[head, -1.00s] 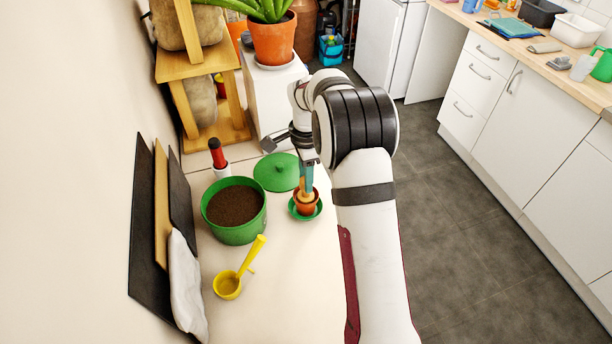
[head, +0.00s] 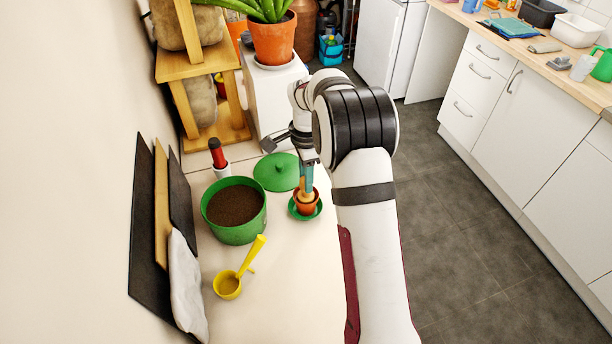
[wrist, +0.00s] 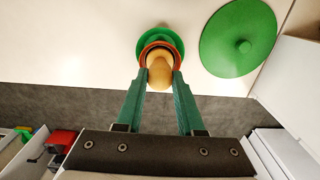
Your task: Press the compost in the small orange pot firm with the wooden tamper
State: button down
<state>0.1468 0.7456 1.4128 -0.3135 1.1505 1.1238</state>
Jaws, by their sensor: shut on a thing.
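The small orange pot (head: 307,204) stands upright on a green saucer (head: 294,211) on the pale worktop. In the wrist view the pot's rim (wrist: 146,49) shows around the wooden tamper (wrist: 160,74), with the saucer (wrist: 158,32) beyond. My gripper (head: 309,176) is over the pot and shut on the tamper, which points down into the pot's mouth. The gripper's green fingers (wrist: 160,88) hold the tamper between their tips. The tamper's lower end and the compost in the small pot are hidden, so I cannot tell whether they touch.
A green tub of dark compost (head: 236,234) stands left of the pot, with a yellow scoop (head: 229,284) in front. A green lid (head: 277,172) lies behind the pot. Bare worktop lies in front of the pot.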

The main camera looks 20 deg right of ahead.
jog(key=shift+s, duration=0.15)
dwell(0.4)
notch_tip(320, 180, up, 9)
jog(key=shift+f, duration=0.1)
dwell(0.6)
dwell(0.3)
